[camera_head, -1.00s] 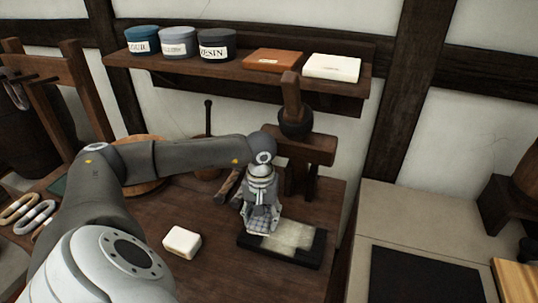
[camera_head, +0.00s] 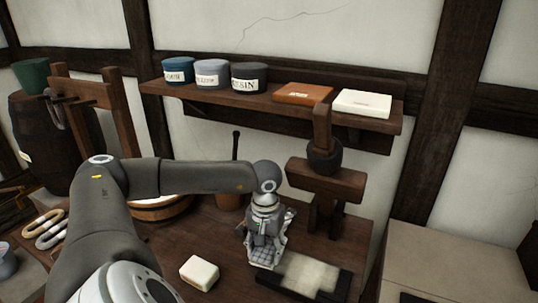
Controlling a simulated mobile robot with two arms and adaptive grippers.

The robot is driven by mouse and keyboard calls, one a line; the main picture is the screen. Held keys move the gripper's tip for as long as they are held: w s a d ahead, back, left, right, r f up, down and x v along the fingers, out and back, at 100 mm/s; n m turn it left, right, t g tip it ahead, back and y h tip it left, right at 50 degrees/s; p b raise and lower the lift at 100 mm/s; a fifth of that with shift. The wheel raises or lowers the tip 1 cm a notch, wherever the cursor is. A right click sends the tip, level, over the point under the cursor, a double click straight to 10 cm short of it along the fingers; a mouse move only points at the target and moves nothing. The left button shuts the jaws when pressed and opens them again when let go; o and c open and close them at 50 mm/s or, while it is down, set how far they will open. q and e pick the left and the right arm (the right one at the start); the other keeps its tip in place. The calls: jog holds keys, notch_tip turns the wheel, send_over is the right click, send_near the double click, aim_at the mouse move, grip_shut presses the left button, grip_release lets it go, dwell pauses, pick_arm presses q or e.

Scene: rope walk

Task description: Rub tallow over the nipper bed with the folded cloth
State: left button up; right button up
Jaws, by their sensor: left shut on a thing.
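The nipper bed (camera_head: 318,273) is a dark, low block with a pale, blotchy top, lying on the wooden bench. My left gripper (camera_head: 264,250) points down at the bed's left end, shut on the folded cloth (camera_head: 262,257), a grey checked pad mostly hidden by the fingers. The cloth is at the bed's surface; I cannot tell whether it touches. A cream block (camera_head: 199,272), perhaps tallow, lies on the bench left of the gripper. My right gripper is out of view.
A wooden post with a dark ball (camera_head: 324,157) stands behind the bed. A wall shelf (camera_head: 215,95) above holds labelled pots, an orange block and a white block. A round wooden tub (camera_head: 158,212) stands behind my left arm. A pale counter (camera_head: 440,262) lies right.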

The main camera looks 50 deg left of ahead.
aim_at(334, 285)
pick_arm(q)
jog(key=shift+s+d+f, duration=0.1)
jog(key=shift+s+d, duration=0.15)
jog(key=shift+s, duration=0.3)
jog(key=shift+d, duration=0.2)
jog(key=shift+w+d, duration=0.45)
jog(key=shift+d, duration=0.3)
jog(key=shift+w+d, duration=0.4)
jog(key=shift+d, duration=0.35)
jog(key=shift+w+d+b, duration=0.2)
jog(key=shift+w+d, duration=0.2)
jog(key=shift+d, duration=0.5)
jog(key=shift+w+d+b, duration=0.2)
jog(key=shift+w+d, duration=0.2)
jog(key=shift+d, duration=0.45)
